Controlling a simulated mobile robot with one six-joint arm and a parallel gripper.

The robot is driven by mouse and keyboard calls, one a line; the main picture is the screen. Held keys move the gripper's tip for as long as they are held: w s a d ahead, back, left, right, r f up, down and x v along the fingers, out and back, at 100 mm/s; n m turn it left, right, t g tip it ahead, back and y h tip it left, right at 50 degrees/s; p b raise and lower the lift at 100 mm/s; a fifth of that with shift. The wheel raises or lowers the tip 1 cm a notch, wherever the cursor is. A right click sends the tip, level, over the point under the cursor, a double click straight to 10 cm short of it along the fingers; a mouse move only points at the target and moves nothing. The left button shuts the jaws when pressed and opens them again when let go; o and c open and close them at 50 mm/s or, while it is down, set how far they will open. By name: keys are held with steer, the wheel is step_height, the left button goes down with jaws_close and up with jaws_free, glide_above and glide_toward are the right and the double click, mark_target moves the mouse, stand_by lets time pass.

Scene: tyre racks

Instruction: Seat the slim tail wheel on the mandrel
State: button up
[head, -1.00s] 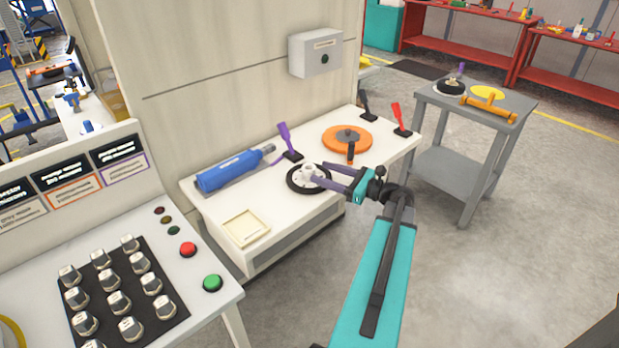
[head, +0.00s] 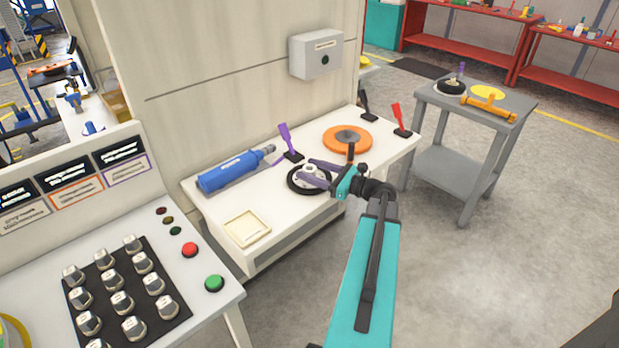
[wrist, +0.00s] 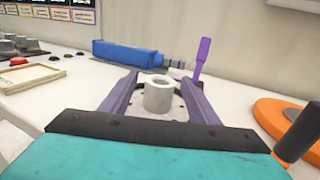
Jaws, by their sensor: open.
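A slim wheel with a black rim (head: 293,185) and a pale hub lies flat on the cream bench. Its upright, hollow hub post also shows in the wrist view (wrist: 157,95). My gripper (head: 308,170) is open, with its purple fingers on either side of the post. In the wrist view a gap shows beside the post, and nothing is gripped. The fingers and wrist hide part of the wheel in the head view. I cannot tell for sure which thing is the mandrel.
A blue cylindrical tool (head: 230,172) and a purple lever (head: 286,138) stand behind the wheel. An orange disc (head: 357,143) with a dark handle is to the right, a shallow cream tray (head: 246,229) to the left. A grey side table (head: 440,100) holds a black wheel (head: 450,86).

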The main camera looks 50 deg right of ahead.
steer(key=shift+w, duration=0.35)
steer(key=shift+a, duration=0.1)
jaws_close()
stand_by(0.3)
